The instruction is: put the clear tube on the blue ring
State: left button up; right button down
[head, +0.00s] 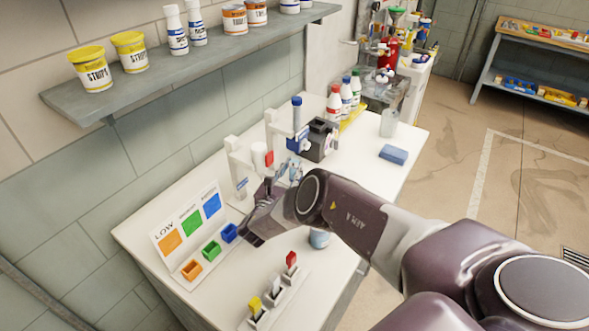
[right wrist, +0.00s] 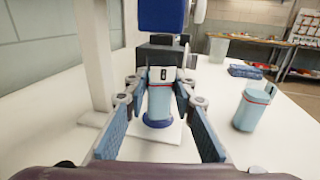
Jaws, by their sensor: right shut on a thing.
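The clear tube (right wrist: 160,96), pale blue with a thin red line and a dark label, stands upright between my right gripper's (right wrist: 161,94) fingertips in the right wrist view. My right gripper is shut on it. A dark blue ring (right wrist: 157,122) shows at the tube's foot, over a white plate. I cannot tell whether the tube rests on the ring or hangs just above it. In the head view, my right gripper (head: 277,184) is at the white stand, partly hidden by its own arm. My left gripper is not in view.
A white stand (head: 238,165) and a black box (head: 320,138) are close by the gripper. A similar tube (right wrist: 253,108) stands to the right. A blue sponge (head: 393,155) and a clear cup (head: 389,122) are farther right. Coloured bins (head: 212,250) sit at the left front.

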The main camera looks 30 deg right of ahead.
jog(key=shift+x, duration=0.85)
jog(key=shift+f, duration=0.8)
jog(key=shift+a, duration=0.1)
jog(key=shift+s, duration=0.1)
jog(key=c, duration=1.6)
grip_release()
jog(key=v, duration=1.2)
